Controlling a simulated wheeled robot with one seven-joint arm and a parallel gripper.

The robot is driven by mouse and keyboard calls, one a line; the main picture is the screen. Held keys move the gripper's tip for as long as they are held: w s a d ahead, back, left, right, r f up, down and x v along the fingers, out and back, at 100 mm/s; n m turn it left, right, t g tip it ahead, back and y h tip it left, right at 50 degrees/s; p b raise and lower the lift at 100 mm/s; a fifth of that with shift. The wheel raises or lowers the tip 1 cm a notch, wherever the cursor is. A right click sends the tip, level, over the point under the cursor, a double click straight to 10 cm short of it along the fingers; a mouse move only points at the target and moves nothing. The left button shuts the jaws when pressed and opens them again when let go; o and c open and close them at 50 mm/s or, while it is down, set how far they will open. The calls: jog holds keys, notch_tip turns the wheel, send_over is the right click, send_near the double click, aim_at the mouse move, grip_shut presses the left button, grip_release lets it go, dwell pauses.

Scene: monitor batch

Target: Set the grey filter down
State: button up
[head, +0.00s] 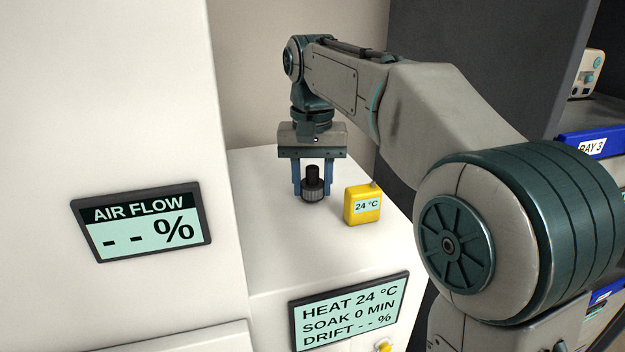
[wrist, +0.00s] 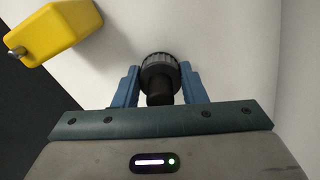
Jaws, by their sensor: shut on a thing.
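The grey filter (head: 313,194) is a dark, ribbed round piece with a black stem on top. It stands upright between the blue fingers of my gripper (head: 312,180), at or just above the white top of the cabinet (head: 270,225); I cannot tell whether it touches. In the wrist view the filter (wrist: 160,72) sits between the two blue fingertips (wrist: 159,84), which are shut on it. The fingers cover parts of its sides.
A yellow box reading 24 °C (head: 363,206) stands close to the right of the filter. A tall white unit with an AIR FLOW display (head: 140,222) rises at left. A HEAT 24 °C display (head: 349,312) is on the cabinet front. The cabinet top in front is clear.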

aim_at(313, 167)
jog(key=shift+f, duration=0.2)
jog(key=shift+f, duration=0.1)
jog(key=o, duration=1.1)
jog(key=shift+c, duration=0.2)
notch_tip(313, 167, up, 12)
jog(key=shift+r+p, duration=0.2)
jog(key=shift+p, duration=0.25)
